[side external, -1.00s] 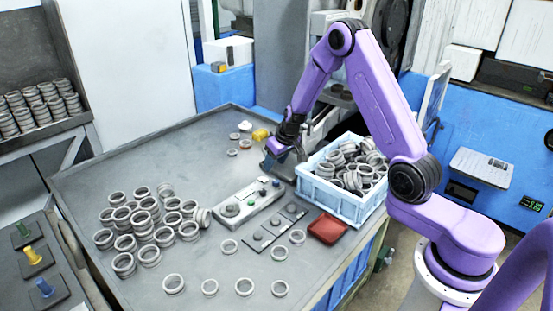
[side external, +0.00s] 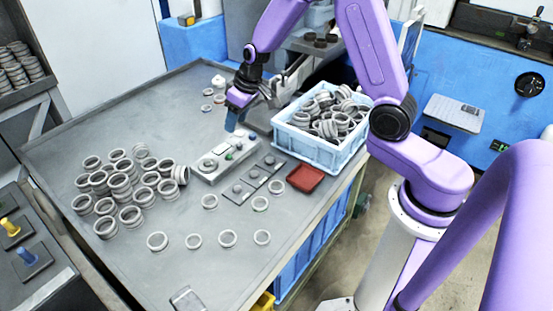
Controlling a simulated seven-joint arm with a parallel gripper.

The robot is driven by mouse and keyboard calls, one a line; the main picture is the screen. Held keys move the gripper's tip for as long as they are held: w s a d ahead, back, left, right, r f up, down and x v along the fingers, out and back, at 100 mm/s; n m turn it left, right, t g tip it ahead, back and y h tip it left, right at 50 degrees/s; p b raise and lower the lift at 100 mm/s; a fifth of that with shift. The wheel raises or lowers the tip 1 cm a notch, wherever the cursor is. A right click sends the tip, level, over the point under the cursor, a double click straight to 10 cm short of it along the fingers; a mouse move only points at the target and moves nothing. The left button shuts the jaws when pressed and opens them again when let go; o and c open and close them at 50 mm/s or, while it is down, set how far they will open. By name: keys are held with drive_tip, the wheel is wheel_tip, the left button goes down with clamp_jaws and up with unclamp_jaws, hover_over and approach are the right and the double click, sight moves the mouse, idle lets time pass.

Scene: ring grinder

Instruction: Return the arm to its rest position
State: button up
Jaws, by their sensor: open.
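My purple arm rises from its base at the right and bends over the work table. My gripper (side external: 233,122) points down over the grey table (side external: 110,250), just behind the grey button box (side external: 222,161). Its fingertips are small and partly dark here, but it is open, with nothing seen in it. It appears a little above the surface, though the exact height is hard to tell.
A light blue crate (side external: 315,152) full of metal rings stands right of my gripper. A red tray (side external: 305,178) and dark plates (side external: 254,178) lie in front. Piled rings (side external: 122,184) fill the left; several single rings lie nearer.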

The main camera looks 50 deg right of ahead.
drive_tip(key=s+a+r+n+g, duration=0.1)
drive_tip(key=s+a+r+n, duration=0.25)
drive_tip(key=s, duration=0.45)
drive_tip(key=s+a+r+n+g, duration=0.1)
drive_tip(key=s+a+r+n, duration=0.15)
drive_tip(key=s+a, duration=0.4)
drive_tip(key=s+d+r+n, duration=0.1)
drive_tip(key=s+d+n, duration=0.1)
drive_tip(key=s, duration=0.8)
drive_tip(key=s+d+r+n+g+h, duration=0.1)
drive_tip(key=s+d, duration=0.3)
drive_tip(key=s, duration=0.6)
drive_tip(key=shift+r+n, duration=0.6)
